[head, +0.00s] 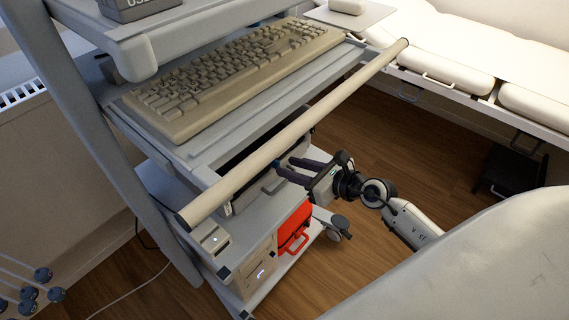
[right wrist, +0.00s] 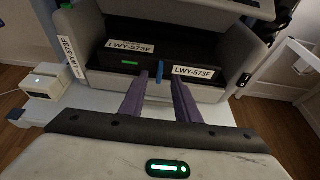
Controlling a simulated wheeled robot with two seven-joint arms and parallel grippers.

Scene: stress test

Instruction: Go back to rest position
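My right gripper (head: 284,167) reaches in from the right in the head view, below the keyboard shelf and its long rail. Its two dark purple fingers are apart, with a gap between them. In the right wrist view the fingertips (right wrist: 161,82) point at a grey case (right wrist: 92,32) with a black front and white labels reading LWY-573F. A small blue piece (right wrist: 160,70) shows between the fingertips; I cannot tell whether they touch it. My left gripper is in neither view.
A cart holds a beige keyboard (head: 235,75) on its shelf, with a beige rail (head: 300,125) in front. A red case (head: 294,228) sits on the lower shelf. A padded bed (head: 440,70) stands at the back right. Wooden floor (head: 410,135) lies open between them.

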